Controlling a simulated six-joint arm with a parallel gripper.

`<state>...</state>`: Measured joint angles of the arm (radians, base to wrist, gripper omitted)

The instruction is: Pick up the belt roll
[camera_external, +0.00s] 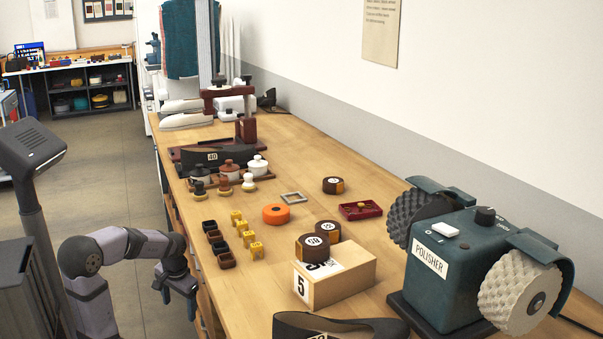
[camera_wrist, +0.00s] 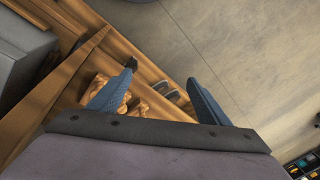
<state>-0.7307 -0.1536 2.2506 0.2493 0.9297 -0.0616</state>
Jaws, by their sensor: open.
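Dark brown and tan rolls with white numbered labels look like rolled belts. One roll (camera_external: 333,186) lies alone on the table behind the box. A second roll (camera_external: 328,230) and a third roll (camera_external: 312,248) sit beside each other at the box's far end; their exact support is unclear. An orange ring-shaped roll (camera_external: 276,214) lies flat left of them. I cannot tell which is meant. My gripper (camera_external: 178,294) is open and empty, pointing down off the table's left edge, apart from all rolls. In the wrist view its fingers (camera_wrist: 160,78) are spread over shelves and floor; no roll shows there.
The polisher (camera_external: 440,270) stands right. Small brown cups (camera_external: 222,246) and yellow blocks (camera_external: 248,237) line the left. A red tray (camera_external: 361,210) lies behind.

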